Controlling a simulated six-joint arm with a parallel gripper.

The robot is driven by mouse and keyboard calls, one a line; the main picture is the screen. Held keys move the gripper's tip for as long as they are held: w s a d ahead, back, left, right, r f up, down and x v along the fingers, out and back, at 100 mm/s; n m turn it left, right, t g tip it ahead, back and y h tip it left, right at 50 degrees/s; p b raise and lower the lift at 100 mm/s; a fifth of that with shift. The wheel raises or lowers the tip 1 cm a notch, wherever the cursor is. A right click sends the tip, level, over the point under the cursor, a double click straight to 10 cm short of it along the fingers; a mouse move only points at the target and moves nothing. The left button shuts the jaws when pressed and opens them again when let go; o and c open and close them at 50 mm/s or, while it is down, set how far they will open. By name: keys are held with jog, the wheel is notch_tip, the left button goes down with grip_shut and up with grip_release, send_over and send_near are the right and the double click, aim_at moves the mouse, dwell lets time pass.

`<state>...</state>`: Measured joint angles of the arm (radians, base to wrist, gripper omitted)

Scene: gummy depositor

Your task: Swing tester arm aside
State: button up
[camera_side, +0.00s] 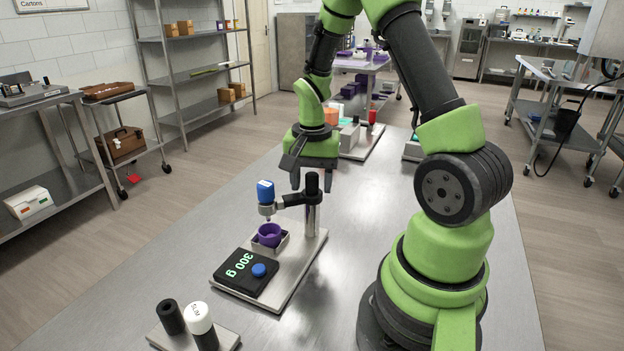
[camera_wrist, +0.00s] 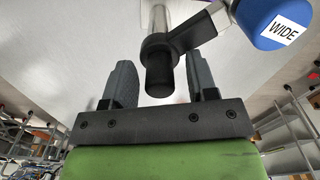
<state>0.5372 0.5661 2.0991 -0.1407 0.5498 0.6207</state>
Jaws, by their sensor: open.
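The tester arm (camera_side: 290,201) reaches left from a black clamp at the top of a steel post (camera_side: 311,216). It carries a blue-capped head (camera_side: 265,192) above a purple cup (camera_side: 269,235). In the wrist view the cap (camera_wrist: 268,22) reads WIDE, and the black clamp top (camera_wrist: 159,78) lies between my fingers. My gripper (camera_side: 296,182) is open, pointing down, just left of and above the post top in the side view. In the wrist view my gripper's fingers (camera_wrist: 163,82) stand apart on both sides of the clamp; contact cannot be told.
The cup sits in a metal holder on a pale base plate (camera_side: 289,285) with a black scale (camera_side: 245,271) reading 300 g. Black and white-capped cylinders (camera_side: 199,318) stand on a plate at the front. Bare table (camera_side: 200,247) lies left; another station (camera_side: 365,142) stands behind.

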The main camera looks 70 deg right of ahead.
jog(key=c, duration=0.9)
jog(key=shift+n, duration=0.4)
jog(key=n, duration=0.2)
jog(key=shift+n, duration=0.4)
jog(key=n, duration=0.3)
jog(key=shift+n, duration=0.4)
jog(key=n, duration=0.6)
jog(key=shift+n, duration=0.4)
jog(key=o, duration=0.9)
